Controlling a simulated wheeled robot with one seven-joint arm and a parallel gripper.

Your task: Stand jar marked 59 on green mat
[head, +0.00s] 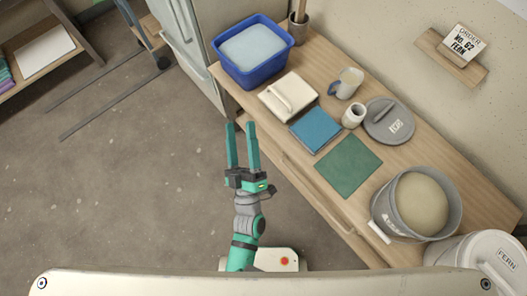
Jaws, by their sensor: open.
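The green mat (348,166) lies flat and bare on the wooden counter, right of my gripper. A small white jar (353,116) stands above it, next to the grey lid; no number 59 can be read on it, so I cannot tell if it is the marked jar. My gripper (241,127) is open and empty, its two teal fingers pointing up the picture. It is over the floor by the counter's left edge, apart from the jar and the mat.
A blue tub (253,77), a cream block with a handle (287,100), a blue square (315,130), a pitcher (346,84) and a grey lid (389,121) crowd the counter (295,158). A grey bucket (379,216) stands right of the mat. An order card (463,44) reads "No. 62 Fern".

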